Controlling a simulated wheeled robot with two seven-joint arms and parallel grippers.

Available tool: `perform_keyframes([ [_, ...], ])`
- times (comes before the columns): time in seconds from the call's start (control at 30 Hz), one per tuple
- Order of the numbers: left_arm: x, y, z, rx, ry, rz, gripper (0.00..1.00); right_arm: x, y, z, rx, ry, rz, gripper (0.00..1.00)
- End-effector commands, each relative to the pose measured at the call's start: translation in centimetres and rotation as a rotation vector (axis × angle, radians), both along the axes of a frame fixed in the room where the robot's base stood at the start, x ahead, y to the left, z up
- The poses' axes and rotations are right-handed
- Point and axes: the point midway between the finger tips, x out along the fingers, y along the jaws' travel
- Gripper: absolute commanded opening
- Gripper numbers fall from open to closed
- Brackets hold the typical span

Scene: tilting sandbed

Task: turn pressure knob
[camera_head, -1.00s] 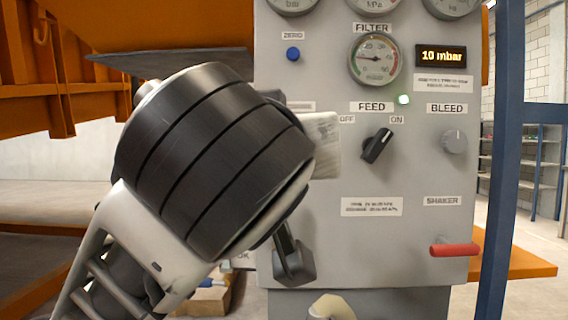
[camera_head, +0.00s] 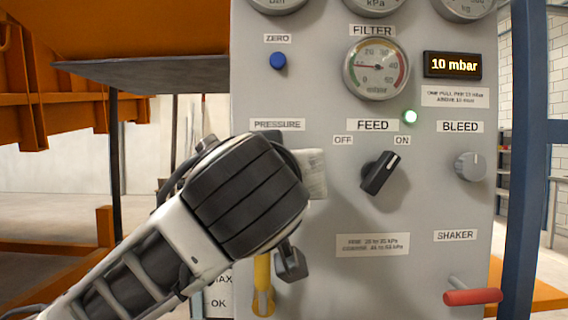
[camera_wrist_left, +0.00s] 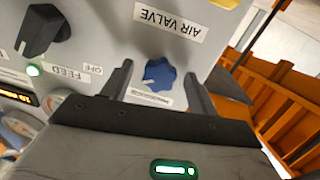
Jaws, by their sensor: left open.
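The pressure knob (camera_wrist_left: 160,73) is blue and fluted, on the grey panel in the left wrist view. My left gripper (camera_wrist_left: 160,70) is open there, with one finger on each side of the knob in the picture. I cannot tell whether the fingers reach it or touch it. In the head view the PRESSURE label (camera_head: 277,125) shows just above my left wrist, which hides the knob. Only a pale part of my left gripper (camera_head: 314,172) shows past the wrist; its fingertips are hidden. My right gripper is not in view.
The black FEED knob (camera_head: 379,173) points toward ON, beside a lit green lamp (camera_head: 410,116). The BLEED knob (camera_head: 470,166), red SHAKER handle (camera_head: 473,297), blue ZERO button (camera_head: 278,60) and FILTER gauge (camera_head: 376,68) share the panel. The display (camera_head: 452,65) reads 10 mbar. A blue post (camera_head: 526,150) stands right.

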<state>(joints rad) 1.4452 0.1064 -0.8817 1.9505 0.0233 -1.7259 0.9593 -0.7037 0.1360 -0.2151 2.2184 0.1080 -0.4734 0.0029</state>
Motion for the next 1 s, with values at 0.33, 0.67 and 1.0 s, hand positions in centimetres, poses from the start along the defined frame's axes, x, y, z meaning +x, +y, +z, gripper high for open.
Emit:
perform_keyframes([
  [0.33,0.14,0.06,-0.02,0.0,-0.001,0.002,0.56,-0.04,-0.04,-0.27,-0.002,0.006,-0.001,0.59],
  [0.67,0.14,0.07,-0.02,0.003,0.0,0.002,0.15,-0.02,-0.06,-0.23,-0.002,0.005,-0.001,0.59],
  [1.0,0.15,0.06,0.03,0.113,0.002,0.002,0.15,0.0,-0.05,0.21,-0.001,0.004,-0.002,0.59],
])
